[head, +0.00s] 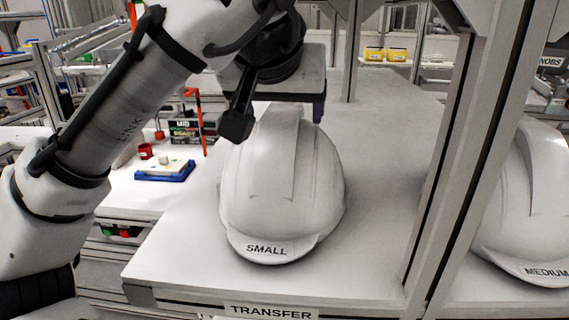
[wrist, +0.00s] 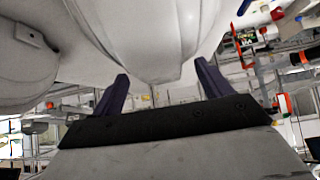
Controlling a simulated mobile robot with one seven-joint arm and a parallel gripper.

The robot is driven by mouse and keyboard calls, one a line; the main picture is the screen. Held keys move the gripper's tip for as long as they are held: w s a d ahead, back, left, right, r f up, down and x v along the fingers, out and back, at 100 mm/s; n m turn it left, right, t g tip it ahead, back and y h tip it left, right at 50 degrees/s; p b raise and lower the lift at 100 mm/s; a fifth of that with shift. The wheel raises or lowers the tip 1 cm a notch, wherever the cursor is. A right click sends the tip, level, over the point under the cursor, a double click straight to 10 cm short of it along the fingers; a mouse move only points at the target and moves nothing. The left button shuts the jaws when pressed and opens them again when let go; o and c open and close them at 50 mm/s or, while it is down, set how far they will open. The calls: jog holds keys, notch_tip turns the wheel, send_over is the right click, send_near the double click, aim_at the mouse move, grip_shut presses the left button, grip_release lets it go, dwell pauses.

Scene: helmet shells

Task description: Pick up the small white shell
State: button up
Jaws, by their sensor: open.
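The small white shell (head: 285,185) sits on the transfer table, its SMALL label on the front brim facing the head camera. My gripper (head: 290,98) is over the shell's rear top in the head view; its body hides that part of the shell. In the wrist view, my gripper (wrist: 162,82) is open, with two dark fingers spread apart. A white shell surface (wrist: 145,35) fills the top middle and reaches down between the fingers. I cannot tell whether either finger touches it.
A grey upright post (head: 470,150) separates the small shell from the medium white shell (head: 530,200) at the right. The transfer table (head: 385,220) is bare to the small shell's right. A blue tray (head: 165,172) lies on the bench at left.

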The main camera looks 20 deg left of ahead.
jog(key=shift+f, duration=0.1)
jog(key=shift+c, duration=0.4)
grip_shut()
jog(key=shift+p, duration=0.35)
